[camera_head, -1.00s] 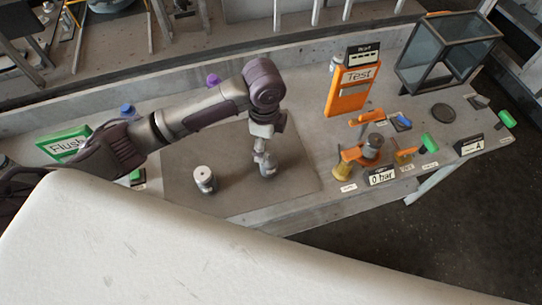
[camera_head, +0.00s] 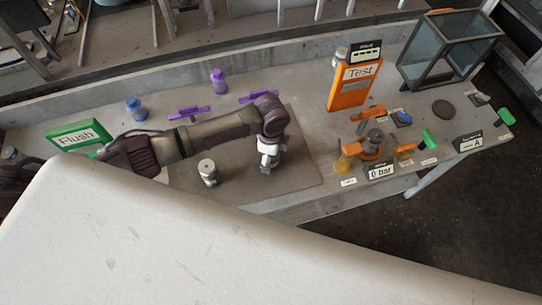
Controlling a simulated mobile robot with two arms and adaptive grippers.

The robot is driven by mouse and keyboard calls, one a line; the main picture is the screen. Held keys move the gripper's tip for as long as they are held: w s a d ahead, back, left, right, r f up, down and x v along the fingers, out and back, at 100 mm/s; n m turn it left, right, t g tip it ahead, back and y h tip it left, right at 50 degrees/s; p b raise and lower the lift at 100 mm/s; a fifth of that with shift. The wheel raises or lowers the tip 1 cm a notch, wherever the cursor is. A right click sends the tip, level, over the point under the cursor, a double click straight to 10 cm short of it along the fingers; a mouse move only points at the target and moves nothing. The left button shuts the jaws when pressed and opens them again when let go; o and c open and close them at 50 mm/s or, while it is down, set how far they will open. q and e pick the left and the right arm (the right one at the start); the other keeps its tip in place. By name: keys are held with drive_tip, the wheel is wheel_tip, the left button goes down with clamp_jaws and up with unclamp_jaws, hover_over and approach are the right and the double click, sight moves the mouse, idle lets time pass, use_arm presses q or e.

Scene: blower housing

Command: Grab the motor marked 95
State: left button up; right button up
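A short silver cylinder (camera_head: 208,173), which looks like a motor, stands upright on the dark grey mat (camera_head: 305,180). No number 95 is readable on it. My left arm reaches in from the left, past the back of the cylinder. My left gripper (camera_head: 268,166) points down over the mat, to the right of the cylinder and apart from it. Its fingers are small and pale in the picture. I cannot tell whether they are open or hold a part. My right gripper is out of view.
A green Flush sign (camera_head: 78,136), blue bottle (camera_head: 135,110) and purple bottle (camera_head: 218,80) stand behind my arm. At right are an orange Test sign (camera_head: 352,86), an orange fixture (camera_head: 371,148) and a glass-sided box (camera_head: 450,48). The mat's right part is clear.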

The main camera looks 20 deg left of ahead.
use_arm(q)
clamp_jaws()
idle(0.3)
drive_tip(key=shift+r, duration=0.1)
